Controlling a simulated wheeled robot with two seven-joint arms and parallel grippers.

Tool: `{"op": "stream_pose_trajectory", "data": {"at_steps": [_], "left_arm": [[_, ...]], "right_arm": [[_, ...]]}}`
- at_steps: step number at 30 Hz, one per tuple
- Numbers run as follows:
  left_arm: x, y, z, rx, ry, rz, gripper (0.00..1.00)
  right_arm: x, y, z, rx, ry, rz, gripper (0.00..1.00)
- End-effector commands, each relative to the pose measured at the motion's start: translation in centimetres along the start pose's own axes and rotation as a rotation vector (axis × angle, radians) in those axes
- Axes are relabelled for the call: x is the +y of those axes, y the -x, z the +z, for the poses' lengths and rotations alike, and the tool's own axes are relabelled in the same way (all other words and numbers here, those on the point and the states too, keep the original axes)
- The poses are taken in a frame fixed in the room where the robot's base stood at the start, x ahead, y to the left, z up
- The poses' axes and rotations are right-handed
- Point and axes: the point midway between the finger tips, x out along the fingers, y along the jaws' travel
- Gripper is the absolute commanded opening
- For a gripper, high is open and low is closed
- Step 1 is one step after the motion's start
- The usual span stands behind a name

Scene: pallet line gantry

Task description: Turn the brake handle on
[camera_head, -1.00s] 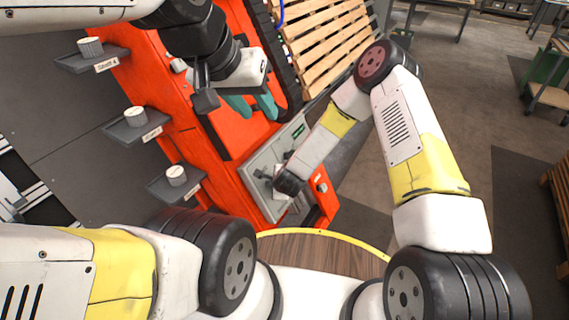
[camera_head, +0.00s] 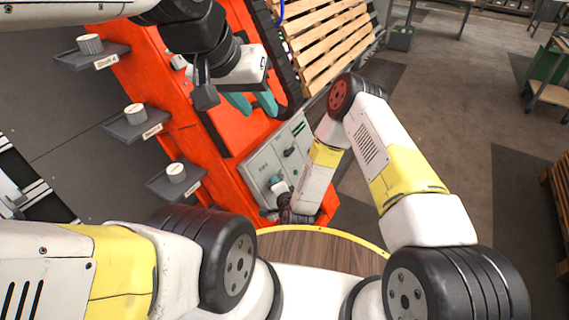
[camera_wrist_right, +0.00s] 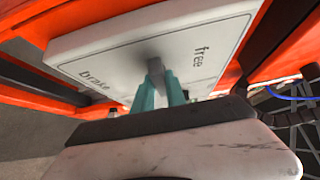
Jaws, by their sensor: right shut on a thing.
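The brake handle (camera_wrist_right: 158,68) is a small grey lever on a light panel (camera_wrist_right: 120,42) printed "brake" and "free" in the right wrist view. It stands between the two words. The teal fingers of my right gripper (camera_wrist_right: 160,88) are shut on it and hide part of it. In the head view my right gripper (camera_head: 276,183) is at the lower part of the grey panel (camera_head: 262,163), and the handle is hard to make out there. My left gripper (camera_head: 252,104) is open and empty, above the orange frame, its teal fingers apart.
A dark knob (camera_head: 290,152) sits higher on the same panel. The orange machine (camera_head: 190,135) carries small shelves with light cylinders (camera_head: 136,110) on its left side. Wooden pallets (camera_head: 325,40) stand behind. A round wooden top (camera_head: 315,248) is in front of me.

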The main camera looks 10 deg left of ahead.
Motion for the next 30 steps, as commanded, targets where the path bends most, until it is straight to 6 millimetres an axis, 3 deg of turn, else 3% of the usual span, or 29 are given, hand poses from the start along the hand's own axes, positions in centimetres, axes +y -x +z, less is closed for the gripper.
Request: {"op": "stream_pose_trajectory", "data": {"at_steps": [17,18,21,30], "left_arm": [[0.00,0.00,0.00,0.000,0.000,0.000,0.36],[0.00,0.00,0.00,0.000,0.000,0.000,0.36],[0.00,0.00,0.00,0.000,0.000,0.000,0.36],[0.00,0.00,0.00,0.000,0.000,0.000,0.36]], "right_arm": [[0.02,-0.16,-0.39,0.009,0.032,-0.026,0.00],[0.02,-0.16,-0.40,0.009,0.032,-0.025,0.19],[0.02,-0.14,-0.34,0.008,0.031,-0.025,0.38],[0.03,-0.08,-0.17,0.004,0.030,-0.024,0.38]]}}
